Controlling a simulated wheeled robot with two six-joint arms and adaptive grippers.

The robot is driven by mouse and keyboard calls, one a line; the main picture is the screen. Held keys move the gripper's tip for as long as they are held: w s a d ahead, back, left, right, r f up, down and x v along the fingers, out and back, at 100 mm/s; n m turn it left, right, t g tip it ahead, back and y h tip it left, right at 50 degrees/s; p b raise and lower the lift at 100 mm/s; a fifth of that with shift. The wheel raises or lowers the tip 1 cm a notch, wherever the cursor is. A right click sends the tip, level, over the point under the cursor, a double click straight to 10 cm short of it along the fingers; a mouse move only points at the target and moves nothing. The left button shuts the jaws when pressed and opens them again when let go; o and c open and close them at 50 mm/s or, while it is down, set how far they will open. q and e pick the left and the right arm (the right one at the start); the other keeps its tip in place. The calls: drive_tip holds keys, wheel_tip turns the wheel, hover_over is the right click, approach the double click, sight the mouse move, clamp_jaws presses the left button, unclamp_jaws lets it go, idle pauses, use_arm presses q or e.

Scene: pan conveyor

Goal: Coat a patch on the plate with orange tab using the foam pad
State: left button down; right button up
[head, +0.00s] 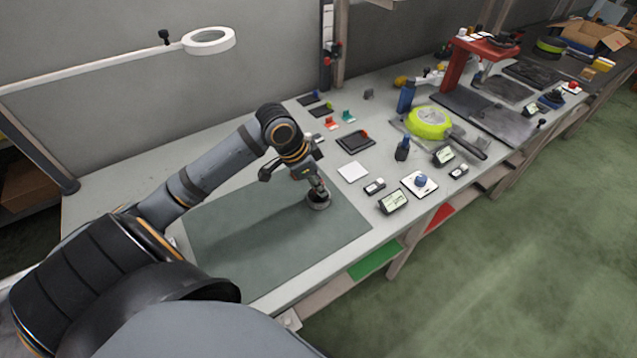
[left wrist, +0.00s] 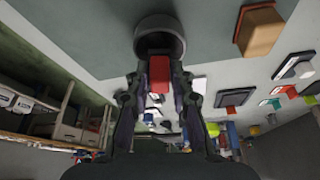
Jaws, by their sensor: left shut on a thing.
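My left gripper (head: 316,186) is shut on the red grip (left wrist: 159,75) of a round grey pad (left wrist: 160,35), which I take to be the foam pad. In the head view the pad (head: 318,202) is low over the right part of the green-grey mat; I cannot tell if it touches. A dark plate with a red-orange tab (head: 355,141) lies beyond the mat, apart from the pad. Other dark plates (head: 321,110) lie farther back; their tab colours are hard to read. Small upright orange (head: 332,124) and green (head: 348,117) pieces stand near them. My right gripper is out of view.
The mat (head: 235,240) is otherwise bare. A white square (head: 353,171), small display boxes (head: 393,201) and a blue-knobbed white block (head: 420,186) stand right of it. A yellow-green round item (head: 429,122) and red stand (head: 456,75) are farther right. A ring lamp (head: 208,40) hangs above.

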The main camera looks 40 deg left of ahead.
use_arm(q)
drive_tip(key=shift+f+b, duration=0.3)
drive_tip(key=shift+f, duration=0.2)
idle(0.6)
drive_tip(key=shift+s+f+p, duration=0.1)
drive_tip(key=shift+f+p, duration=0.05)
drive_tip(key=shift+p, duration=0.2)
idle(1.4)
wheel_tip(320, 180, up, 7)
drive_tip(key=p, duration=0.8)
drive_tip(key=shift+r, duration=0.2)
drive_tip(key=shift+f, duration=0.1)
idle(0.3)
